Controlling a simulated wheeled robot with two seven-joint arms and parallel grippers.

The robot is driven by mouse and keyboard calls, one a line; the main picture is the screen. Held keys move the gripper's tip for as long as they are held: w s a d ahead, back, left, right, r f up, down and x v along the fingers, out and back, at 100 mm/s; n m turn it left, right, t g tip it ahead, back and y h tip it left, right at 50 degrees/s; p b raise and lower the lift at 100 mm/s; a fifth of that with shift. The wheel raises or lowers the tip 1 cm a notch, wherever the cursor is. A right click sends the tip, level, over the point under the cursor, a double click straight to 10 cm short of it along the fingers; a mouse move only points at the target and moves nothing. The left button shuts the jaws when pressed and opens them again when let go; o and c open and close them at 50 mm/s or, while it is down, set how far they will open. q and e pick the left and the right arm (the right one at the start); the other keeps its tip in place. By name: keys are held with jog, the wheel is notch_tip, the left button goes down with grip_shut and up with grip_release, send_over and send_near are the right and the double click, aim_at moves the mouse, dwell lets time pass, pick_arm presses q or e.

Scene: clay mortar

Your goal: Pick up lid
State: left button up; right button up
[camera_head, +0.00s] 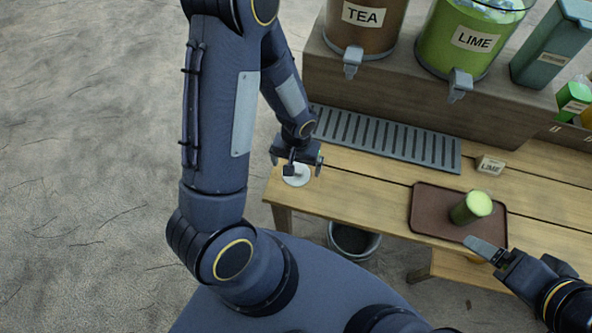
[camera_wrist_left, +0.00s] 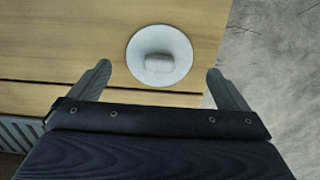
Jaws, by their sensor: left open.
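A round white lid (camera_head: 297,178) with a small raised knob lies flat on the left end of the wooden table. In the left wrist view the lid (camera_wrist_left: 159,56) sits ahead of and between my fingers, with its knob near the middle. My left gripper (camera_head: 297,165) is open over the lid; its two fingers (camera_wrist_left: 158,80) are spread wide and hold nothing. My right gripper (camera_head: 476,246) shows at the lower right, near the front edge of the tray; I cannot tell whether its jaws are open.
A brown tray (camera_head: 428,215) bears a cup with green contents (camera_head: 470,207). A slotted grey drip tray (camera_head: 385,137) lies behind the lid, below tea (camera_head: 364,30) and lime (camera_head: 465,45) dispensers. A bin (camera_head: 354,240) is below the table.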

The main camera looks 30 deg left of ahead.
pick_arm(q)
jog(key=shift+f, duration=0.65)
jog(key=c, duration=1.1)
jog(key=shift+o, duration=0.2)
